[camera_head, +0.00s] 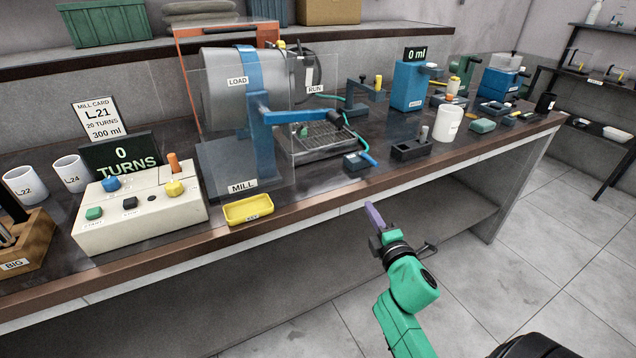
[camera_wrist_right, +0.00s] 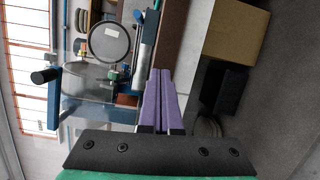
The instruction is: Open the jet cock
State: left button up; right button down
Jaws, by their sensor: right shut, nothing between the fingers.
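No part is labelled as the jet cock, so I cannot tell for certain which one it is. A small dark block (camera_head: 356,163) with a blue hose piece stands at the bench's front edge, right of the mill. A blue bracket with a yellow top (camera_head: 378,84) stands farther back, with a green hose beside it. My right gripper (camera_head: 373,215), with purple fingers, is shut and empty in front of the bench edge, apart from both parts. Its closed fingers also show in the right wrist view (camera_wrist_right: 158,88). My left gripper is out of view.
The mill's blue stand (camera_head: 258,140) and clear guard rise left of the block. A yellow tray (camera_head: 248,209) and control box (camera_head: 140,217) lie further left. A dark holder (camera_head: 411,150) and white cup (camera_head: 448,124) stand right. The floor before the bench is free.

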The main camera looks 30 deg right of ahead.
aim_at(368, 180)
jog(key=shift+n+t, duration=0.4)
jog(key=shift+n, duration=0.1)
jog(key=w+r, duration=0.1)
jog(key=w, duration=0.2)
jog(key=w+d+r+p, duration=0.1)
jog(key=w, duration=0.2)
jog(key=w+d+r, duration=0.1)
jog(key=w+r, duration=0.1)
jog(key=w, duration=0.2)
jog(key=shift+w+d+p, duration=0.1)
jog(key=shift+p, duration=0.25)
jog(key=d+p, duration=0.1)
jog(key=d, duration=0.2)
jog(key=shift+r, duration=0.15)
jog(key=shift+s+d, duration=0.2)
jog(key=shift+d, duration=0.25)
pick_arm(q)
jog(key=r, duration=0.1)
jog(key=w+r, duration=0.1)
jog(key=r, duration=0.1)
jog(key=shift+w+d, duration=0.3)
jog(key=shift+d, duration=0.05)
pick_arm(e)
jog(key=shift+a, duration=0.1)
